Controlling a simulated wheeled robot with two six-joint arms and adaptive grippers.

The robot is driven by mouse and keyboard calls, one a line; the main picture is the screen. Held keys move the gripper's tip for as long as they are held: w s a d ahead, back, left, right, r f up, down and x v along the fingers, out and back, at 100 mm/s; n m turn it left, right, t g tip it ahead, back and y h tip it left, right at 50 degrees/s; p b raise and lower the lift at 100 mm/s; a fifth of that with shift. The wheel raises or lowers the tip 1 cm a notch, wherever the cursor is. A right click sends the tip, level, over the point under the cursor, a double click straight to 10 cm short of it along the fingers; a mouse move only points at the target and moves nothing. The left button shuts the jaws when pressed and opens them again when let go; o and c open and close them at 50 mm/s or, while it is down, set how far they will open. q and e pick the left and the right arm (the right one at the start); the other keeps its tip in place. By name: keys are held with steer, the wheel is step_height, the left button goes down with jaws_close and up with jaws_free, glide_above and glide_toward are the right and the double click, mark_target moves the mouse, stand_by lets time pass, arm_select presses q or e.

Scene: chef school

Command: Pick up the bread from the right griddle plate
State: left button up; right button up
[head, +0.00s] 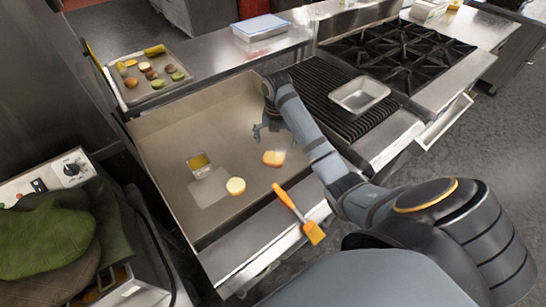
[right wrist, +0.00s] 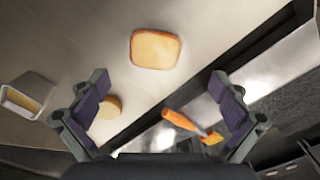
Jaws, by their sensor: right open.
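A slice of bread (head: 273,158) with a brown crust lies flat on the griddle plate (head: 160,135). In the right wrist view the bread (right wrist: 155,48) lies ahead of my fingers, apart from both. My right gripper (head: 264,127) is above the griddle, beyond the bread in the head view. In the right wrist view this gripper (right wrist: 157,95) is open with nothing between its fingers. My left gripper is out of view.
A round pale piece (head: 235,186), a small metal container (head: 199,171) and an orange-handled brush (head: 300,213) are near the bread. A tray of food pieces (head: 167,95) is at the back left. A metal pan (head: 359,95) sits on the ribbed grill at right.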

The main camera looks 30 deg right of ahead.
mark_target(274, 156)
steer(key=f, duration=0.1)
steer(key=f+b, duration=0.1)
steer(key=shift+w+f, duration=0.3)
steer(key=shift+f, duration=0.05)
steer(key=shift+s+f+b, duration=0.1)
steer(key=shift+f+b, duration=0.55)
steer(key=shift+b, duration=0.05)
steer(key=f, duration=0.3)
steer(key=shift+w+a+f+p, duration=0.15)
steer(key=shift+w+a+p, duration=0.05)
steer(key=shift+p, duration=0.15)
steer(key=c, duration=1.1)
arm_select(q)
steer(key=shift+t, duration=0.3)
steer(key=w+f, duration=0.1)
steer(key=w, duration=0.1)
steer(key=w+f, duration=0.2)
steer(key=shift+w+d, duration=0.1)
arm_select(e)
steer(key=shift+o, duration=0.2)
